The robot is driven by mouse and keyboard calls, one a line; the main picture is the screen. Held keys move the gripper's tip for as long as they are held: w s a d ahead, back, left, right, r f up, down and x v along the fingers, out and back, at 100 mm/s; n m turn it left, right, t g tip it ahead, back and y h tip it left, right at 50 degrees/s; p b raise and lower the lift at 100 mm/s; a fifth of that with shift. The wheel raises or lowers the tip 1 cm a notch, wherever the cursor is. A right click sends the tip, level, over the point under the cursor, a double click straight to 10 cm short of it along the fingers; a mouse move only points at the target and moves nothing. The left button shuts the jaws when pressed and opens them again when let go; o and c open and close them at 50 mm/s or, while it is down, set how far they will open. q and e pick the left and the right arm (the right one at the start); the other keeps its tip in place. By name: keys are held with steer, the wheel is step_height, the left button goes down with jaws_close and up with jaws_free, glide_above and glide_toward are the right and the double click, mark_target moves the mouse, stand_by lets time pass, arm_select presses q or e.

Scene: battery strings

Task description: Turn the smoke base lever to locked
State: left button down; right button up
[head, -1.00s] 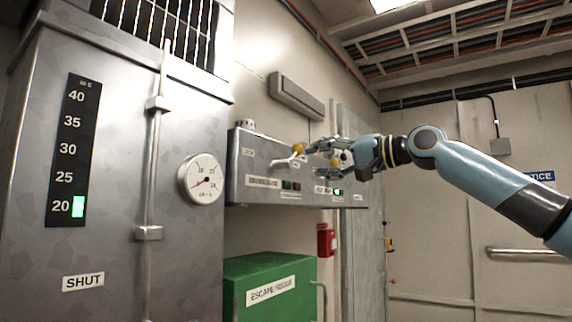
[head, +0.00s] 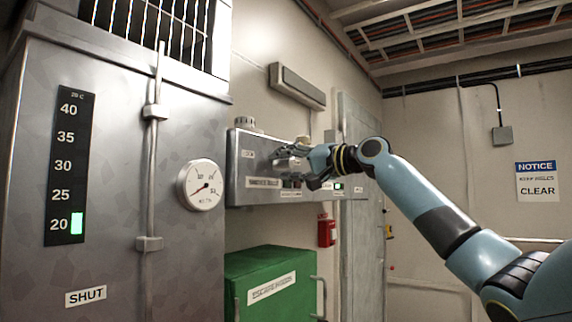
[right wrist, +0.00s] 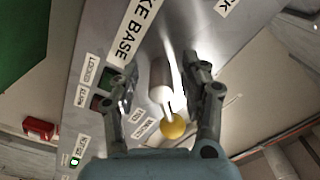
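The grey wall panel (head: 240,165) carries the lever. In the right wrist view the panel has a large label (right wrist: 133,28) reading in part "KE BASE". The lever (right wrist: 160,76) has a pale shaft and a yellow ball knob (right wrist: 173,126). My right gripper (right wrist: 160,66) is open, one finger on each side of the lever shaft; I cannot tell whether either finger touches it. In the head view my right gripper (head: 290,165) is in front of the panel and hides the lever. My left gripper is not in view.
Two dark square lamps (right wrist: 104,91) sit beside small labels, one seemingly reading "LOCKED". A lit green lamp (head: 338,186) is further right on the panel. A green box (head: 262,260) stands below. A steel cabinet (head: 110,215) with a gauge (head: 200,186) is at left.

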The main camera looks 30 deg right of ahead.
jaws_close()
stand_by(0.5)
steer(key=n+b, duration=0.2)
steer(key=n, duration=0.2)
steer(key=shift+f, duration=0.15)
steer(key=n+b, duration=0.2)
steer(key=n, duration=0.3)
steer(key=n+b, duration=0.1)
steer(key=n, duration=0.3)
steer(key=shift+n, duration=0.4)
steer(key=shift+w+n+b, duration=0.1)
steer(key=shift+n+b, duration=0.5)
steer(key=shift+n, duration=1.5)
steer(key=shift+f, duration=0.1)
